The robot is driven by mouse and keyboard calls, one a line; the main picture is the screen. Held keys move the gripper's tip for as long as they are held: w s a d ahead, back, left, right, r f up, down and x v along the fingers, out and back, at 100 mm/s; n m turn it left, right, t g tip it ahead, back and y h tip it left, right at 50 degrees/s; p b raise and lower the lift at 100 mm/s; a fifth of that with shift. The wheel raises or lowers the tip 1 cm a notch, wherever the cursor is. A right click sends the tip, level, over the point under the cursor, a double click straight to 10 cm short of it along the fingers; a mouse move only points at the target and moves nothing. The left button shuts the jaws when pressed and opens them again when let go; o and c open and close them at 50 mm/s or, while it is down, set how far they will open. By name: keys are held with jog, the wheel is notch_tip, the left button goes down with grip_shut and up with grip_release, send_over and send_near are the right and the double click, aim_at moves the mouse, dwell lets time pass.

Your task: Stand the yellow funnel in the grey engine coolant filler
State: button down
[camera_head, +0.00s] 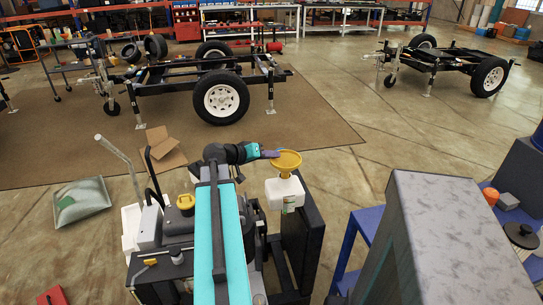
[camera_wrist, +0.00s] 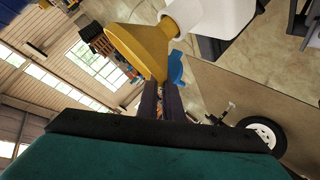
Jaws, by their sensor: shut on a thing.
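The yellow funnel (camera_head: 287,159) is wide side up over a white jug (camera_head: 285,192) in the head view. In the wrist view the funnel (camera_wrist: 138,45) has its narrow end at the round neck of the white jug (camera_wrist: 225,14); the neck hides the spout's tip. My gripper (camera_head: 269,154) is at the funnel's left side in the head view. In the wrist view the dark fingers of my gripper (camera_wrist: 172,98) are shut at the funnel's rim. I cannot pick out the grey engine coolant filler for sure.
A yellow cap (camera_head: 185,201) sits on the engine unit left of my arm. A grey speckled block (camera_head: 435,235) and a blue stand (camera_head: 357,238) are at the right. A tray (camera_head: 82,201) and open cardboard box (camera_head: 162,150) lie on the floor.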

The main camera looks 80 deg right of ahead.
jog(key=shift+f, duration=0.25)
jog(key=c, duration=1.8)
grip_release()
jog(key=shift+c, duration=0.2)
jog(key=shift+w, duration=0.1)
jog(key=b+v, duration=0.1)
jog(key=v, duration=1.2)
jog(key=shift+a+r+b, duration=0.2)
jog(key=shift+a+b, duration=0.15)
